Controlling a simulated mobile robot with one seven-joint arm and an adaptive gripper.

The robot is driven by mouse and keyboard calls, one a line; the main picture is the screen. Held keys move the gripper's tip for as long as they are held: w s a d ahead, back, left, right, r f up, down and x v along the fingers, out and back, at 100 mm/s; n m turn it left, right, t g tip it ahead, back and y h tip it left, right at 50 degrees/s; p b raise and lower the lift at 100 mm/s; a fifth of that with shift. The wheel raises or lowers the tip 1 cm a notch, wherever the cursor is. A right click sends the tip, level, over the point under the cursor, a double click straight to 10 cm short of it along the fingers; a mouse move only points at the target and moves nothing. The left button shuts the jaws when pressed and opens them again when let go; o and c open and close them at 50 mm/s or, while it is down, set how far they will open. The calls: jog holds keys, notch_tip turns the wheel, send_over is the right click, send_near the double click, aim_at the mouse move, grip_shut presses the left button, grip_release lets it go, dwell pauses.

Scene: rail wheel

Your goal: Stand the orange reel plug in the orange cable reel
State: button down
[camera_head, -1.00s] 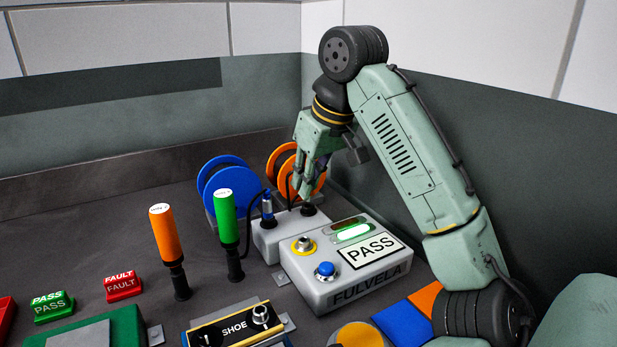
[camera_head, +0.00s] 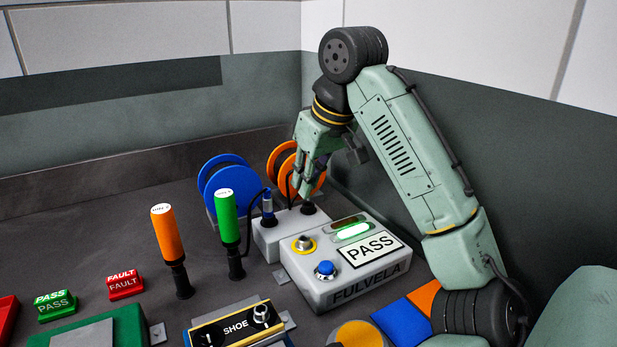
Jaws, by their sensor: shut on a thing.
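The orange cable reel (camera_head: 281,165) stands at the back of the bench, partly hidden behind my gripper and its cable. My gripper (camera_head: 307,196) points down at the right end of the grey socket block (camera_head: 268,236), in front of the orange reel. It is shut on the orange reel plug, which the fingers hide almost wholly. A black socket collar (camera_head: 309,209) shows just below the fingertips. Whether the plug is seated in it or just above it, I cannot tell.
A blue reel (camera_head: 221,183) stands left of the orange one; a blue plug (camera_head: 267,203) stands in the block's left socket. The grey PASS tester (camera_head: 345,281) is in front. Orange (camera_head: 165,232) and green (camera_head: 226,218) handles stand to the left. Walls close the back and right.

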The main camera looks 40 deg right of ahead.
jog(key=shift+f, duration=0.45)
